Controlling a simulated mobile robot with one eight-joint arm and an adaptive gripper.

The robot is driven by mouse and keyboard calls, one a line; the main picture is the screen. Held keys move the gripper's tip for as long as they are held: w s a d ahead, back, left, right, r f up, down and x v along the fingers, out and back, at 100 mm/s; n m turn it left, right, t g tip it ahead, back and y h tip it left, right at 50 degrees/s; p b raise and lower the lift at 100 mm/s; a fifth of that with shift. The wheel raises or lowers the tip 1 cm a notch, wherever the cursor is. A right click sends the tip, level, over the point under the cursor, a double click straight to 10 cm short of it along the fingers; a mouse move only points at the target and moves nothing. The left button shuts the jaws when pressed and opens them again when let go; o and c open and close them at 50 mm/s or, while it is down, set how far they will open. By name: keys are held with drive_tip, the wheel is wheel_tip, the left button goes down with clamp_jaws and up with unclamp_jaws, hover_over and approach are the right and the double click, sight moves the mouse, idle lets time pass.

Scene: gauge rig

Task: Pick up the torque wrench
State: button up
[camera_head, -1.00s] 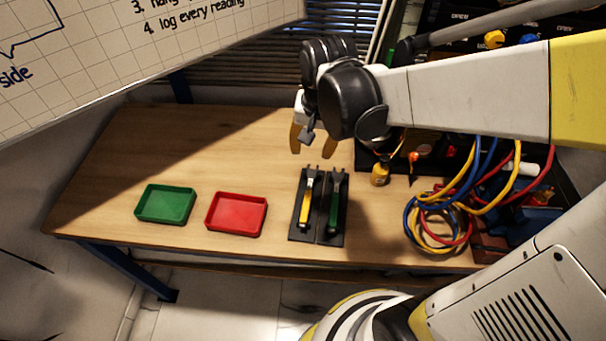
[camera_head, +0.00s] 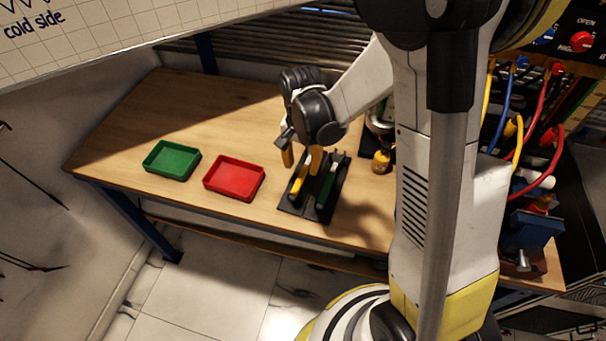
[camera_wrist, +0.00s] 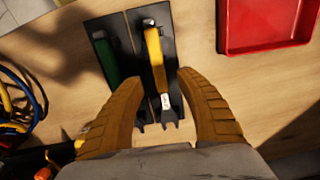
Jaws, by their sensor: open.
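Two wrench-like tools lie side by side on a black two-part holder (camera_head: 305,212). One has a yellow handle (camera_head: 297,188), the other a green handle (camera_head: 326,190); both have forked metal ends. I cannot tell from looks alone which is the torque wrench. My gripper (camera_head: 301,157) is open and empty, above the far, forked end of the holder. In the wrist view, my gripper (camera_wrist: 160,80) has its orange fingers on either side of the yellow-handled tool (camera_wrist: 155,62), apart from it. The green-handled tool (camera_wrist: 107,62) lies beside the left finger, its lower part partly hidden.
A red tray (camera_head: 234,178) and a green tray (camera_head: 172,159) stand left of the holder on the wooden table (camera_head: 125,125). Coloured hoses (camera_head: 508,110) hang further right. The table's left part is clear.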

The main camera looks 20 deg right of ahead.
sight(303, 172)
drive_tip(key=f, duration=0.1)
drive_tip(key=f+b, duration=0.1)
drive_tip(key=f, duration=0.2)
drive_tip(key=shift+w+d+f+b, duration=0.15)
drive_tip(key=shift+w+d+b, duration=0.1)
drive_tip(key=shift+b, duration=0.15)
clamp_jaws()
drive_tip(key=r+p, duration=0.2)
drive_tip(key=r, duration=0.1)
drive_tip(key=s+r+p, duration=0.1)
drive_tip(key=r, duration=0.1)
drive_tip(key=shift+s+d+r, duration=0.1)
drive_tip(key=shift+d+r, duration=0.05)
drive_tip(key=shift+d, duration=0.1)
drive_tip(key=s+d+r+p, duration=0.3)
drive_tip(key=s+r, duration=0.3)
drive_tip(key=s, duration=0.3)
drive_tip(key=shift+s+d, duration=0.35)
drive_tip(key=shift+d, duration=0.15)
